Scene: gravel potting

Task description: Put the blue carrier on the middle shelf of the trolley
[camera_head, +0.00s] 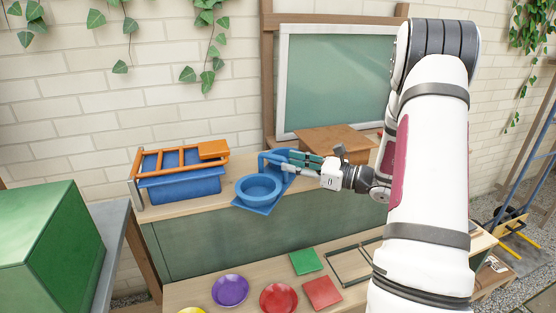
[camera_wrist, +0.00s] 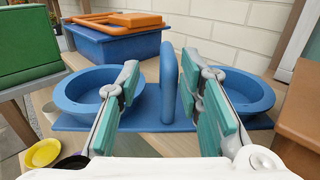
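The blue carrier (camera_head: 263,207) stands on the upper wooden bench top, with a round cup on each side of an upright middle handle. In the wrist view the carrier's handle (camera_wrist: 168,85) stands between my two teal-padded fingers, with a gap on both sides. My gripper (camera_head: 291,162) is open around the handle; it also shows in the wrist view (camera_wrist: 167,75). In the head view my gripper hides part of the carrier's far cup. I cannot make out a shelved trolley in either view.
A blue crate (camera_head: 182,187) with an orange frame (camera_head: 182,158) stands left of the carrier. A wooden box (camera_head: 335,140) stands to its right. Purple (camera_head: 230,290) and red (camera_head: 278,298) saucers lie on the lower level. A green box (camera_head: 50,245) stands at left.

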